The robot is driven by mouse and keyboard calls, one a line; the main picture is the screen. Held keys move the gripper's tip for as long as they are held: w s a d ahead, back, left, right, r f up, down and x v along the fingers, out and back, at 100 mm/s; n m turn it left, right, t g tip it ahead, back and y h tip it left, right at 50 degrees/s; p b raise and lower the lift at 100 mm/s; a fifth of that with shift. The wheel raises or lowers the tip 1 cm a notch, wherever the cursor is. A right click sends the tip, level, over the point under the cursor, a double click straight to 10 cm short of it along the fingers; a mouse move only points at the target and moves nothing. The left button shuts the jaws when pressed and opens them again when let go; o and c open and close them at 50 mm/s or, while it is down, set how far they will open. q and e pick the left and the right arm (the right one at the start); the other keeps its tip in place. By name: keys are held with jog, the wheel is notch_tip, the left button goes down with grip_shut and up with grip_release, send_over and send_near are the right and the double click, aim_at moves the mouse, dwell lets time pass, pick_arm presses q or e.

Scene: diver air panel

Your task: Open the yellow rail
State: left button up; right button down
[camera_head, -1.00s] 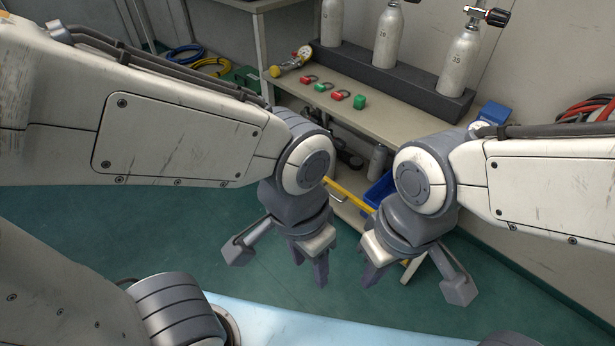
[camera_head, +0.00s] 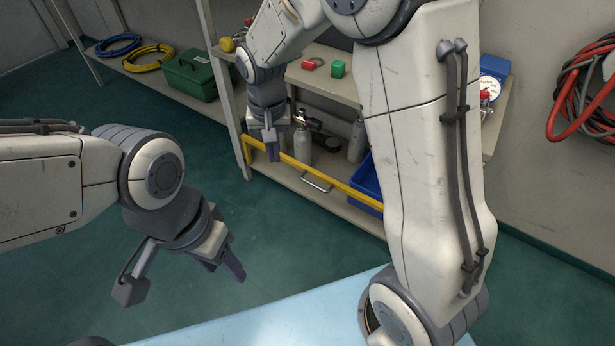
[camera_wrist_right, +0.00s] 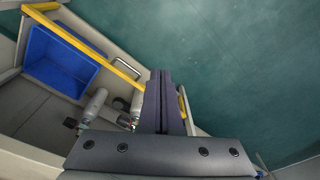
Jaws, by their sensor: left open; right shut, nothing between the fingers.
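The yellow rail (camera_head: 318,178) runs across the front of the lower shelf, from the left post toward the right, where my right arm hides its end. It also shows in the right wrist view (camera_wrist_right: 82,40), partly hidden behind the fingers. A short yellow end piece (camera_wrist_right: 182,102) shows just right of them. My right gripper (camera_head: 270,147) is shut and empty, pointing down by the rail's left end. It also shows in the wrist view (camera_wrist_right: 166,100). I cannot tell whether it touches the rail. My left gripper (camera_head: 232,263) is open and empty, over the floor, away from the rail.
Behind the rail are a blue bin (camera_head: 366,184) and small grey cylinders (camera_head: 302,146). A metal handle (camera_head: 316,184) sits on the shelf front. The upper shelf holds a red piece (camera_head: 308,65) and a green piece (camera_head: 338,69). A green toolbox (camera_head: 192,80) is left. Floor in front is clear.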

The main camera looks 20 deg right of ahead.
jog(key=w+d+f+m+b, duration=0.35)
jog(key=w+d+f, duration=0.3)
jog(key=f, duration=0.35)
jog(key=w+d+f+m+b, duration=0.2)
jog(key=w+d+f+m, duration=0.25)
jog(key=d+f, duration=0.35)
pick_arm(q)
notch_tip(320, 180, down, 14)
jog(key=b, duration=0.6)
pick_arm(e)
notch_tip(320, 180, down, 11)
jog(key=w, duration=0.1)
jog(key=shift+w+d+n+h, duration=0.15)
jog(key=shift+w+n+h, duration=0.25)
pick_arm(q)
jog(key=shift+r, duration=0.15)
